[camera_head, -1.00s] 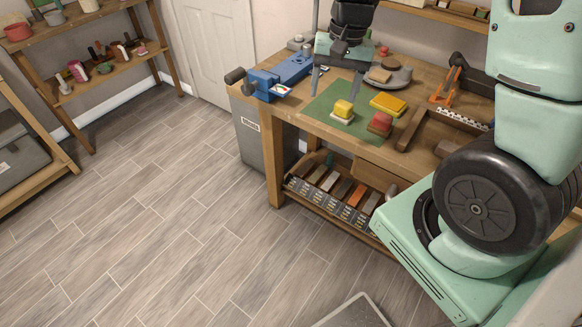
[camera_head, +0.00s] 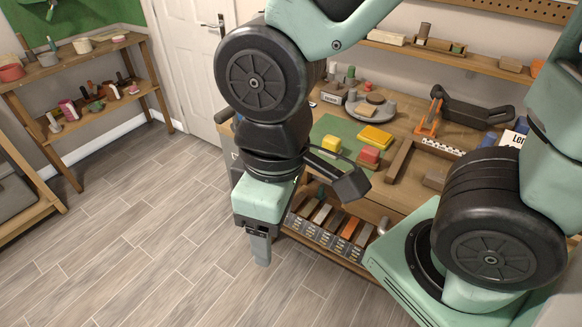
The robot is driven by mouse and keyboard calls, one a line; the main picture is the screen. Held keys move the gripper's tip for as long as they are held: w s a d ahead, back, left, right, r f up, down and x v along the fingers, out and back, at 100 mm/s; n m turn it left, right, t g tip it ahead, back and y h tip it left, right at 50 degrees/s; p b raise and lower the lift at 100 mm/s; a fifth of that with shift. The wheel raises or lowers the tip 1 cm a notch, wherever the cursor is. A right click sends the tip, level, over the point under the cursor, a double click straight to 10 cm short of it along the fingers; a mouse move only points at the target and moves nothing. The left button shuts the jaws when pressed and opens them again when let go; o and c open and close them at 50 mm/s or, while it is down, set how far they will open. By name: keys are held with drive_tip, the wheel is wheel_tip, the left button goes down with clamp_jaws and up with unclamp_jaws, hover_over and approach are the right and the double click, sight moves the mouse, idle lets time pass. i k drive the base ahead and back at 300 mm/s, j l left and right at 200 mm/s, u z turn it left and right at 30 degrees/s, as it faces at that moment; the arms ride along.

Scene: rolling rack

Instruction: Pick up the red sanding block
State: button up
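The red sanding block (camera_head: 369,156) lies on the workbench at the right edge of the green mat (camera_head: 338,128). Its top is red and its base is paler. My gripper (camera_head: 261,248) hangs pointing down in front of the bench, over the floor, to the left of and lower in the picture than the red block. It is well apart from the block. Only one grey finger shows clearly, so its opening cannot be judged. No held thing shows.
A yellow block (camera_head: 331,144) and a flat yellow piece (camera_head: 375,137) lie near the red block. A wooden bar (camera_head: 398,160) stands to its right. A round grey tray (camera_head: 371,106) is behind. Labelled bins (camera_head: 330,222) sit below the benchtop. The floor at left is clear.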

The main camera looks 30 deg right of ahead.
sight(369, 158)
drive_tip(key=i+j+z, duration=0.2)
drive_tip(key=z, duration=0.15)
drive_tip(key=i+j+z, duration=0.15)
drive_tip(key=z, duration=0.25)
drive_tip(key=i+j+z, duration=0.1)
drive_tip(key=j+z, duration=0.25)
